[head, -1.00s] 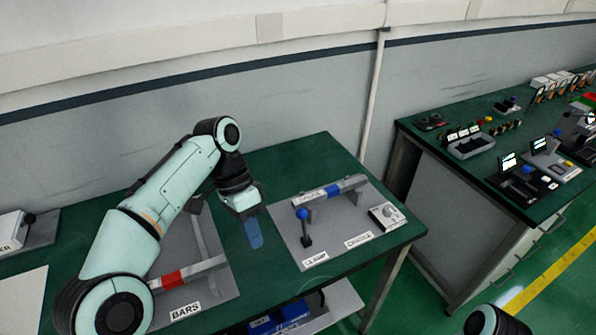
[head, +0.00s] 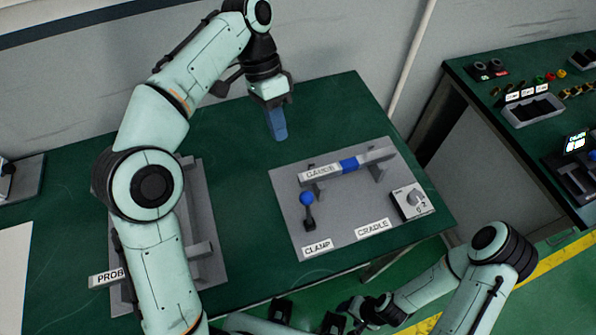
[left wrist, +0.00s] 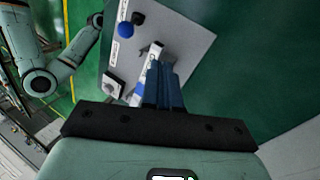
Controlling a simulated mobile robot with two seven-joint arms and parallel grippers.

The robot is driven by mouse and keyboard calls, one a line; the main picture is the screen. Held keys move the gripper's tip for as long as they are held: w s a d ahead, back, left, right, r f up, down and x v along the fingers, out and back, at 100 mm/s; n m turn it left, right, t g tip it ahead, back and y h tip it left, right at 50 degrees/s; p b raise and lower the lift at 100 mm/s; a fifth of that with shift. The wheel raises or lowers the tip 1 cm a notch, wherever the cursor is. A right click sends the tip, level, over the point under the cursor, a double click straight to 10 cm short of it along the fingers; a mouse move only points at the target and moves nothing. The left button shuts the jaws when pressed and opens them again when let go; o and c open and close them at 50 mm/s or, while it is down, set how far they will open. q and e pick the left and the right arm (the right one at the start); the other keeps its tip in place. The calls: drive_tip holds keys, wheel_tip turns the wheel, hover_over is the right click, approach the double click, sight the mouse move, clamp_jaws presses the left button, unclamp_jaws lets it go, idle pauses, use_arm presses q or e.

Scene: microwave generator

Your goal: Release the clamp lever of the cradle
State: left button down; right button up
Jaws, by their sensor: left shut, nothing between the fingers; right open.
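The clamp lever, with a blue ball knob (head: 306,199) on a dark stem, stands roughly upright on the grey plate (head: 281,190) behind the CLAMP label (head: 317,247). The knob also shows in the left wrist view (left wrist: 126,28). Behind it, a grey gauge bar with a blue band (head: 349,165) rests on the cradle's supports. My left gripper (head: 279,137) is shut and empty, its blue fingers pointing down above the table beyond the plate's back left corner, apart from the lever. My right gripper (head: 308,310) is open at the bottom edge, partly cut off.
A white dial box (head: 412,202) sits at the plate's right side, near the CRADLE label (head: 372,229). Another grey fixture (head: 201,250) lies left, partly behind my left arm. A second green bench (head: 480,100) with devices stands right. Green table between the fixtures is clear.

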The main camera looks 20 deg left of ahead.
use_arm(q)
drive_tip(key=shift+f, duration=0.1)
drive_tip(key=b, duration=0.4)
approach(308, 209)
drive_tip(key=shift+w+a+f, duration=0.15)
drive_tip(key=shift+w+f, duration=0.05)
drive_tip(key=shift+f, duration=0.55)
drive_tip(key=shift+w+a+f, duration=0.1)
drive_tip(key=shift+w+f, duration=0.1)
drive_tip(key=shift+f, duration=0.55)
drive_tip(key=shift+w+a+f, duration=0.15)
drive_tip(key=shift+w+f, duration=0.05)
drive_tip(key=shift+f, duration=0.55)
use_arm(e)
drive_tip(key=shift+s+f, duration=0.3)
drive_tip(key=shift+f, duration=0.5)
drive_tip(key=shift+s+f, duration=0.3)
drive_tip(key=shift+f, duration=0.5)
drive_tip(key=shift+s+f, duration=0.3)
drive_tip(key=shift+f, duration=0.5)
